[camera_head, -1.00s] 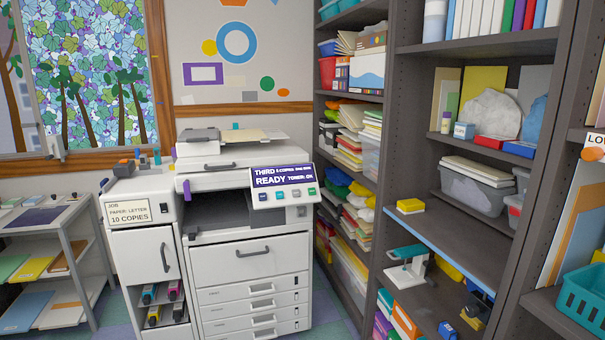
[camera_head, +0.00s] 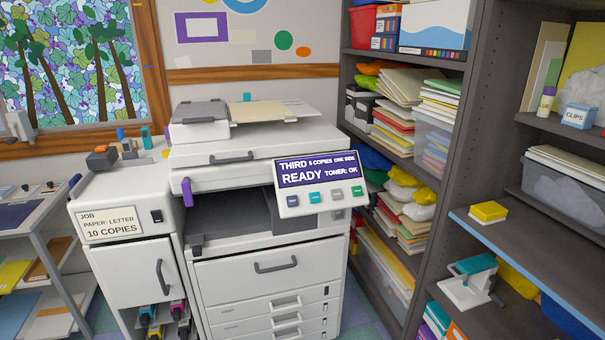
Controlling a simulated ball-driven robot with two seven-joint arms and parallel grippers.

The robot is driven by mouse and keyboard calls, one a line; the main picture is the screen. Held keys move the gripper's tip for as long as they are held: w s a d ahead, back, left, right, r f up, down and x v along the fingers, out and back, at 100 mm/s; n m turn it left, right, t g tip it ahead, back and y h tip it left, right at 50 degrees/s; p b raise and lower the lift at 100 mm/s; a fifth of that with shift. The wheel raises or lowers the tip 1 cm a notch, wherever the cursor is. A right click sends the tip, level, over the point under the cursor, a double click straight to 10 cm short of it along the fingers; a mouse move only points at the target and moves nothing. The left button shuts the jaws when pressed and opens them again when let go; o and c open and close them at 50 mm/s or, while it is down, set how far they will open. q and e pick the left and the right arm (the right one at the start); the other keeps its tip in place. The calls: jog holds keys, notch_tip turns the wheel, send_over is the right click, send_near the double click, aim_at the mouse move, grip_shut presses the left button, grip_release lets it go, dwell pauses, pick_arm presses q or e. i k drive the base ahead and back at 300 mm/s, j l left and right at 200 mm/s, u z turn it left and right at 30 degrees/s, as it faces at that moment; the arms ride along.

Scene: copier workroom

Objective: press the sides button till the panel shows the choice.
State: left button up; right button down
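The copier (camera_head: 255,240) stands ahead of me, white, with its control panel (camera_head: 318,184) tilted toward me at its upper right. The panel's purple display (camera_head: 318,169) reads "THIRD", "5 copies", "one side", "READY" and "TONER: OK". Neither of my grippers shows.
A job card (camera_head: 108,225) on the cabinet left of the copier reads "PAPER: LETTER" and "10 COPIES". Dark shelving (camera_head: 440,150) stands close on the right. A low shelf rack (camera_head: 40,225) is at the left. Papers (camera_head: 270,111) lie on the copier's top.

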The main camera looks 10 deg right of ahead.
aim_at(337, 194)
jog(key=i+j+u, duration=0.1)
jog(key=i, duration=0.4)
jog(key=i+j, duration=0.15)
jog(key=i, duration=0.35)
jog(key=u, duration=0.05)
